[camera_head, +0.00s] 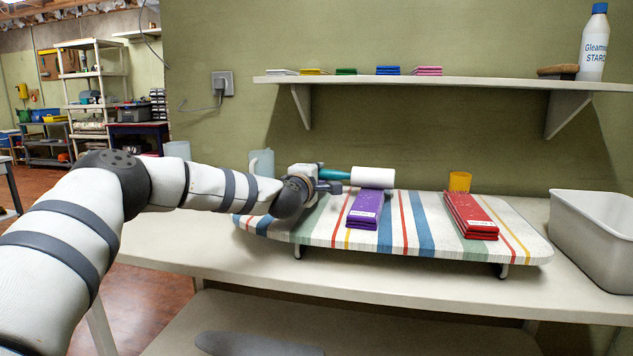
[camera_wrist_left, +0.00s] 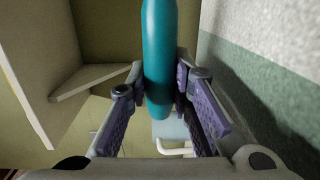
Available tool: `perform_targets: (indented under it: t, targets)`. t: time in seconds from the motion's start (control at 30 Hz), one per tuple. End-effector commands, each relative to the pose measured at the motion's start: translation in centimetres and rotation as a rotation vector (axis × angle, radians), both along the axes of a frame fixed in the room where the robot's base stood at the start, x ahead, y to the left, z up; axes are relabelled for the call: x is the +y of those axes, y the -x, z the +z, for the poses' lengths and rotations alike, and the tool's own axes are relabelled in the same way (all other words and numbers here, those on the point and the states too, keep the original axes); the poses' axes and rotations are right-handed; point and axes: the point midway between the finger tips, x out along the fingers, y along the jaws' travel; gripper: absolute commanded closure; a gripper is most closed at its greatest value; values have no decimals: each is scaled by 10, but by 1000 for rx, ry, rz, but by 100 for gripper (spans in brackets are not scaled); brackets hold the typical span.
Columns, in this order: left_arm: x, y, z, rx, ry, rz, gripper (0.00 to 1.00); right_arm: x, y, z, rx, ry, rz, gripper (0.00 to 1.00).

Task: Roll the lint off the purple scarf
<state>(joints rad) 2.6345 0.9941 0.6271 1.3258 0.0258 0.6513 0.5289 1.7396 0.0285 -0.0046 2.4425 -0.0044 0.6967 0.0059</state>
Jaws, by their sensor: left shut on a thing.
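The purple scarf (camera_head: 366,208) lies folded on a striped ironing board (camera_head: 312,232), with a pale label patch near its front end. I cannot make out lint on it. My left gripper (camera_head: 330,181) is shut on the teal handle (camera_head: 336,173) of a lint roller, whose white roll (camera_head: 373,177) is at the far end of the scarf. I cannot tell whether the roll touches the cloth. In the left wrist view the teal handle (camera_wrist_left: 160,50) stands between the two fingers (camera_wrist_left: 160,100). My right gripper is out of view.
A folded red scarf (camera_head: 470,216) lies to the right, with an orange cup (camera_head: 460,181) behind it. A grey bin (camera_head: 590,240) stands at the right. A pale jug (camera_head: 262,163) stands behind my left wrist. A shelf (camera_head: 440,82) hangs above with folded cloths and a bottle (camera_head: 594,45).

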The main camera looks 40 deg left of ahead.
Motion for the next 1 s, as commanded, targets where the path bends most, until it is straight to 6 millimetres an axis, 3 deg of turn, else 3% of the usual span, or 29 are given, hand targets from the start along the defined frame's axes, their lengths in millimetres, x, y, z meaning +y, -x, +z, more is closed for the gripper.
perform_targets:
  t: [0.43,1.0]
  targets:
    - [2,-4,1,0,0,-1,100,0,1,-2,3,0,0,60]
    - [-15,29,3,-1,0,-1,100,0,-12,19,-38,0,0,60]
